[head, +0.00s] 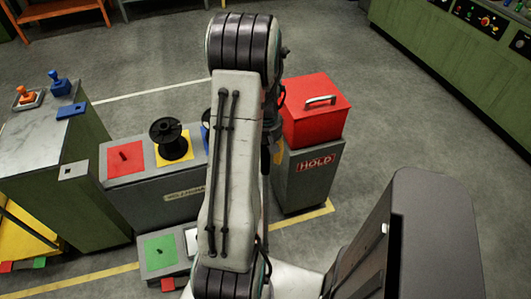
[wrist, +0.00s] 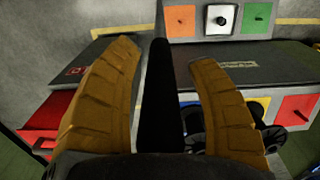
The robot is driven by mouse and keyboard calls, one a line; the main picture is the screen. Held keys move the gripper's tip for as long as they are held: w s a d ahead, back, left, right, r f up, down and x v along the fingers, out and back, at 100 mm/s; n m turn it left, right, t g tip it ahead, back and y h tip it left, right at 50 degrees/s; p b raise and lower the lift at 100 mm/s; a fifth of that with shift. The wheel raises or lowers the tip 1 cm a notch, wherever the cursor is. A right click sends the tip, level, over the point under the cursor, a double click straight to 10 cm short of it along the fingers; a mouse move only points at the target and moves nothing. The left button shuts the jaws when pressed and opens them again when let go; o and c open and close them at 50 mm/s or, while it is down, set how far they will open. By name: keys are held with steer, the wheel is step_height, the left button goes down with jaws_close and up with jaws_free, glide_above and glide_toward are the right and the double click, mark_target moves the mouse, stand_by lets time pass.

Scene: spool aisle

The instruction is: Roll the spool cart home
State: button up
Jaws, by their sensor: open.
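I cannot tell for sure which thing is the spool cart. A grey labelled unit (head: 130,205) has coloured squares on top, and a black spool (head: 172,139) stands upright on its yellow square. In the wrist view the unit (wrist: 270,65) is behind and right of my gripper (wrist: 167,54), with dark spools (wrist: 270,136) partly hidden by the right finger. My gripper's two tan fingers are apart. A black upright bar (wrist: 160,90) shows between them; I cannot tell what it belongs to. My arm hides the gripper in the head view.
A low box (head: 158,251) with coloured squares stands in front of the unit. A red box (head: 314,108) sits on a grey cabinet marked HOLD (head: 310,180). A green cabinet (head: 40,155) stands left. Floor is clear at the back and right of the HOLD cabinet.

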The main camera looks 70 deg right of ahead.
jaws_close()
stand_by(0.3)
steer(key=shift+w, duration=0.1)
